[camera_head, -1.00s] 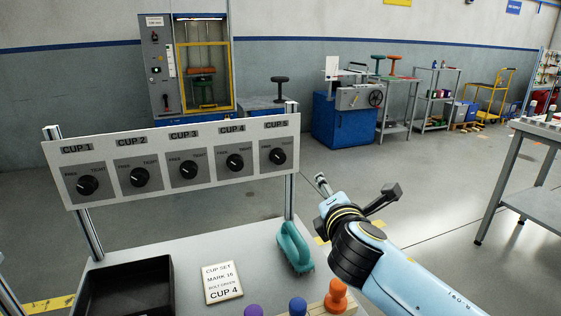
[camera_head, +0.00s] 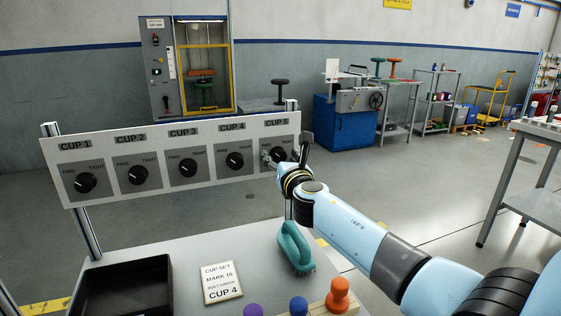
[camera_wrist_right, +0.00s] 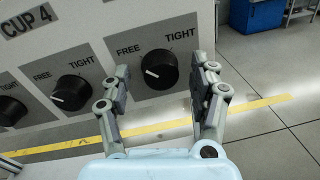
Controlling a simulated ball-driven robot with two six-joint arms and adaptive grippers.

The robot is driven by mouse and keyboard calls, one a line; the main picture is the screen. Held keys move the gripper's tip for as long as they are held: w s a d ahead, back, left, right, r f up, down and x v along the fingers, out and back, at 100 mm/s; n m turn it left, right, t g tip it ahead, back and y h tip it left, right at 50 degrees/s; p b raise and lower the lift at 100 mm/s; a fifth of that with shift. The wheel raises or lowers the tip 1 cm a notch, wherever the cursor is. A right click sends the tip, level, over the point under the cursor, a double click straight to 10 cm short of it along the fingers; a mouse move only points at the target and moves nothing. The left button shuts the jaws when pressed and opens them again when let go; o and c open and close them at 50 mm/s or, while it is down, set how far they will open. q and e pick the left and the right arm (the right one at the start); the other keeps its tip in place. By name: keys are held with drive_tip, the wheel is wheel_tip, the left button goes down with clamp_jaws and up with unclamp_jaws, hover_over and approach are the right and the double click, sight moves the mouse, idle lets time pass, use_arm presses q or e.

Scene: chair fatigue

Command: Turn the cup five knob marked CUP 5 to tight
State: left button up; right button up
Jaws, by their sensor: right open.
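The CUP 5 knob (camera_head: 279,153) is a round black knob on the grey plate at the right end of the white panel (camera_head: 210,184). It is partly hidden by my right gripper in the head view. In the right wrist view the knob (camera_wrist_right: 159,69) shows whole, its white mark on the left side, below FREE. TIGHT is printed at its upper right. My right gripper (camera_head: 286,151) is open in front of the panel. In the wrist view its fingers (camera_wrist_right: 164,85) stand left and right of the knob, with visible gaps. My left gripper is out of view.
The CUP 4 knob (camera_head: 235,160) is just left of CUP 5. On the bench below are a teal handled tool (camera_head: 294,247), a CUP 4 card (camera_head: 221,283), a black tray (camera_head: 125,263) and coloured pegs. Open floor lies right of the panel.

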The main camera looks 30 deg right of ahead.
drive_tip(key=shift+w+d, duration=0.1)
drive_tip(key=shift+w, duration=0.1)
drive_tip(key=c, duration=1.1)
drive_tip(key=shift+c, duration=0.2)
